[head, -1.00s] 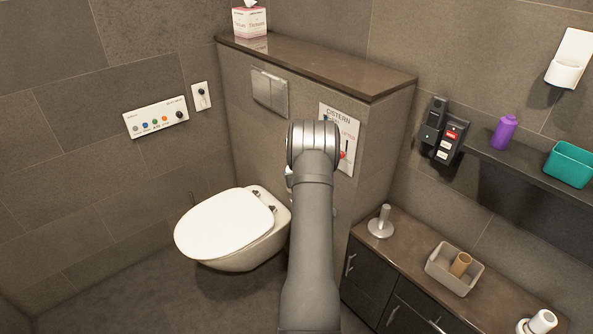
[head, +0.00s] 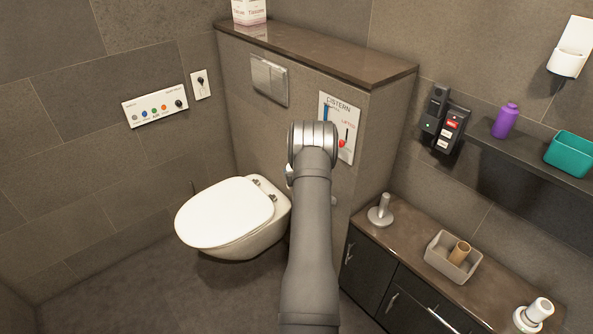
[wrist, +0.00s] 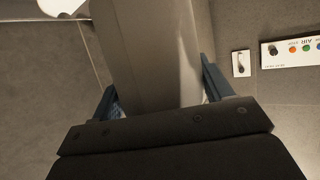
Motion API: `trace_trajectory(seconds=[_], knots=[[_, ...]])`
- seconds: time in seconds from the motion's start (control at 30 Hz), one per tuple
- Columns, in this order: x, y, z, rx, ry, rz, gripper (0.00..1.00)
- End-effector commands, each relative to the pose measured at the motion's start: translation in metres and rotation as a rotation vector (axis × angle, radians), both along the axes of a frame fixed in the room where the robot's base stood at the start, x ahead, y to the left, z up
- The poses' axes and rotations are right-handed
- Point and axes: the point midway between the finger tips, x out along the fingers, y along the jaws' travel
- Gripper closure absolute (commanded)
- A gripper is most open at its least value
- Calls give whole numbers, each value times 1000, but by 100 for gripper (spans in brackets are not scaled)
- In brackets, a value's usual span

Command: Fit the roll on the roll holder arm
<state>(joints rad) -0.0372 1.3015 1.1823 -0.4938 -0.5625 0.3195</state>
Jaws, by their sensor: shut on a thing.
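In the wrist view my gripper (wrist: 160,85) has its two blue-grey fingers on either side of a broad grey-beige thing, which I take to be the roll (wrist: 150,45). The roll fills the gap between the jaws and runs out of the top of the picture, so its ends are hidden. In the head view my own arm covers the gripper and the roll. I cannot make out the roll holder arm clearly in either view.
The toilet (head: 225,212) stands left of my arm, before the cistern block (head: 388,125). At right, a counter (head: 400,235) bears a metal stand with an upright post (head: 382,210), a grey bin (head: 437,262) with a cardboard tube (head: 460,252), and a white roll (head: 540,310).

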Motion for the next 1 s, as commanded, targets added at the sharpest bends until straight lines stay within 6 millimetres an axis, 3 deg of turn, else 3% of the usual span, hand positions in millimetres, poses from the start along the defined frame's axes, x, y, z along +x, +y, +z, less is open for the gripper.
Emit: trace_trajectory(seconds=[0.27,0.3,0.4,0.77,1.0], knots=[[0,0,0,0,-1,0,52],[0,0,0,0,-1,0,22],[0,0,0,0,0,0,2],[-2,-1,1,0,0,0,2],[-28,-10,12,0,1,-1,2]])
